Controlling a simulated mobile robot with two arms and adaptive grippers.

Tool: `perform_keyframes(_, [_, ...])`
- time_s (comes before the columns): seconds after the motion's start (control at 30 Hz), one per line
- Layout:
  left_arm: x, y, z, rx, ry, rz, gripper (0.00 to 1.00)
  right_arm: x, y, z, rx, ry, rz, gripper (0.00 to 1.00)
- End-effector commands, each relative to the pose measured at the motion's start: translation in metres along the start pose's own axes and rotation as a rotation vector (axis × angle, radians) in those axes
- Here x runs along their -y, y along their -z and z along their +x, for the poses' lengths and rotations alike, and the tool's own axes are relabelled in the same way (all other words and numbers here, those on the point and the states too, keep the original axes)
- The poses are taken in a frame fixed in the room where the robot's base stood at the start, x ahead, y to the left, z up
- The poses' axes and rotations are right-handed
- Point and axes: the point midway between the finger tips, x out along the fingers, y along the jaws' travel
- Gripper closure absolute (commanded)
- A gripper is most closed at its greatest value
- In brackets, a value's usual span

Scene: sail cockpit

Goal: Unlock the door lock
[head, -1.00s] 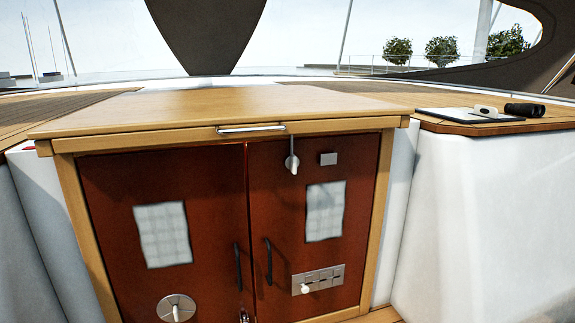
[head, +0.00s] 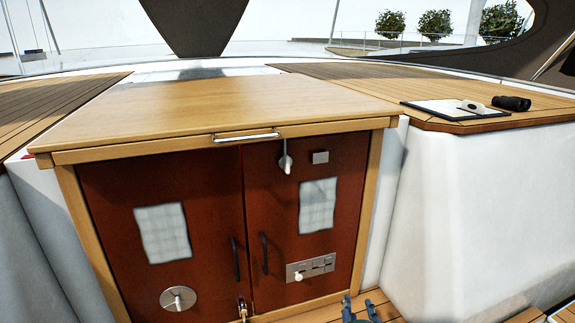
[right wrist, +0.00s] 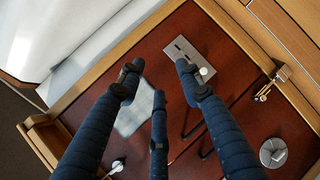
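The cabinet has two dark red doors, left (head: 200,200) and right (head: 270,200), both shut. The right door carries a slotted metal plate (head: 325,262) with a white knob (head: 299,277); the plate also shows in the right wrist view (right wrist: 183,51). A small brass fitting (head: 242,308) sits low at the door seam and shows in the right wrist view (right wrist: 264,93). Which one is the lock, I cannot tell for sure. My right gripper (right wrist: 160,92) has its fingers spread and empty, before the right door; only its tips (head: 360,311) show in the head view. My left gripper is out of view.
Black handles (head: 235,258) flank the seam. A round dial (head: 178,299) is on the left door. Binoculars (head: 511,103) and a clipboard (head: 447,110) lie on the right deck.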

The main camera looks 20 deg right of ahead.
Motion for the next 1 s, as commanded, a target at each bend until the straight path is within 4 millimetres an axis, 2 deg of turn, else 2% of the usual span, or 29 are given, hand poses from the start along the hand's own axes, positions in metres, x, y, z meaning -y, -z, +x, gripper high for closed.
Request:
perform_keyframes(0.03, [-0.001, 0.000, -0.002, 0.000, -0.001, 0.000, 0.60, -0.051, 0.018, 0.011, -0.021, -0.151, -0.160, 0.65])
perform_keyframes(0.1, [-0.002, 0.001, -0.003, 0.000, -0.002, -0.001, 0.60, -0.117, 0.050, 0.018, -0.029, -0.381, -0.450, 0.65])
perform_keyframes(0.13, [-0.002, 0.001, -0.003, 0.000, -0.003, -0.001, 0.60, -0.141, 0.066, 0.019, -0.023, -0.474, -0.581, 0.65])
perform_keyframes(0.2, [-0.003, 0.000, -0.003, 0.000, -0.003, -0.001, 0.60, -0.184, 0.103, 0.016, 0.006, -0.666, -0.875, 0.65])
perform_keyframes(0.3, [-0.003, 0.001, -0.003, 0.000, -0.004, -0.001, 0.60, -0.216, 0.149, 0.011, 0.063, -0.865, -1.221, 0.65])
perform_keyframes(0.4, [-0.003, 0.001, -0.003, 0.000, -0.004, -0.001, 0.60, -0.228, 0.177, 0.009, 0.112, -0.980, -1.450, 0.65])
perform_keyframes(0.5, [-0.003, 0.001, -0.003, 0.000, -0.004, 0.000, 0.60, -0.231, 0.192, 0.009, 0.137, -1.032, -1.561, 0.65])
perform_keyframes(0.67, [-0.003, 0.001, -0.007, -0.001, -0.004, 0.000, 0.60, -0.241, 0.202, 0.017, 0.143, -1.043, -1.585, 0.65])
perform_keyframes(1.0, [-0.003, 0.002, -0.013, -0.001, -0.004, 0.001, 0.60, -0.279, 0.235, 0.054, 0.143, -1.040, -1.580, 0.65])
